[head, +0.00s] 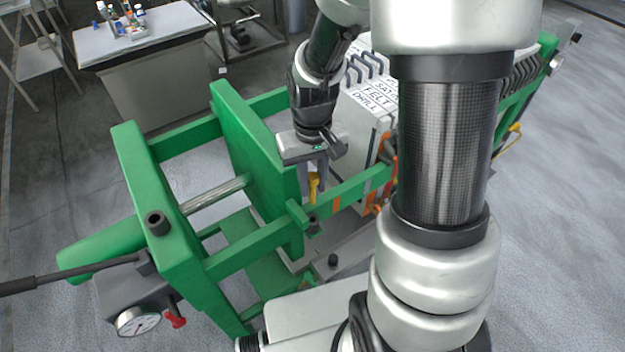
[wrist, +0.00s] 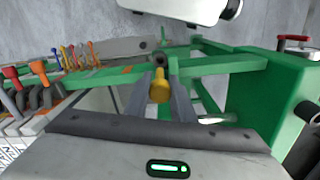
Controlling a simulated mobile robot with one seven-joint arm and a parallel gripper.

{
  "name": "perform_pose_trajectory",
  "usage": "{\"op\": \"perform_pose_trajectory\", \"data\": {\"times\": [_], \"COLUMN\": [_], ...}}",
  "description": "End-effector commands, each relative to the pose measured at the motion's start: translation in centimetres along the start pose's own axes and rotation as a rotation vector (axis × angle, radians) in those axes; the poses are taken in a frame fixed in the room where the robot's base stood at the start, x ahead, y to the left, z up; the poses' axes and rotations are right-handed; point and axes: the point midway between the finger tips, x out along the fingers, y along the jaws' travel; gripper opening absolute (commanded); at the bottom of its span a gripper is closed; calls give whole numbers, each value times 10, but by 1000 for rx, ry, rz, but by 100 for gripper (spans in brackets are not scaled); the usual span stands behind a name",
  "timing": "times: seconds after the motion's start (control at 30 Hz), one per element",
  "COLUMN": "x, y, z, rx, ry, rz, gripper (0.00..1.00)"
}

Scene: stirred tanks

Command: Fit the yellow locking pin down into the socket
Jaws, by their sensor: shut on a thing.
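My gripper (head: 314,196) hangs over the near green side rail in the head view, its fingers pointing down. It is shut on the yellow locking pin (head: 313,187). The pin also shows in the wrist view (wrist: 160,88), its round yellow head between the two grey fingers. A dark, round, hollow socket (head: 313,225) stands by the green bracket on the rail, just below and nearer the camera than the pin. In the wrist view the socket (wrist: 159,62) shows just beyond the pin head. The pin's lower end is hidden, so I cannot tell whether it touches the socket.
The green press frame (head: 135,185) has a large upright plate (head: 250,140) close left of my gripper. White labelled plates (head: 375,105) stand packed close right. A gauge (head: 137,321) and a long dark lever (head: 70,275) are at left. A table (head: 150,35) stands behind.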

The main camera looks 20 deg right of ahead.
Motion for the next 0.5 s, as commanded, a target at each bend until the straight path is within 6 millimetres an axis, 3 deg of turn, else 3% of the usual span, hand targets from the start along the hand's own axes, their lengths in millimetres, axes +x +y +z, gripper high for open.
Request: {"op": "perform_pose_trajectory", "data": {"times": [0.27,0.5], "x": [3,20], "y": [0,0], "z": [0,0], "rx": [-1,-1], "ry": [0,0], "rz": [-1,-1], "gripper": [0,0]}}
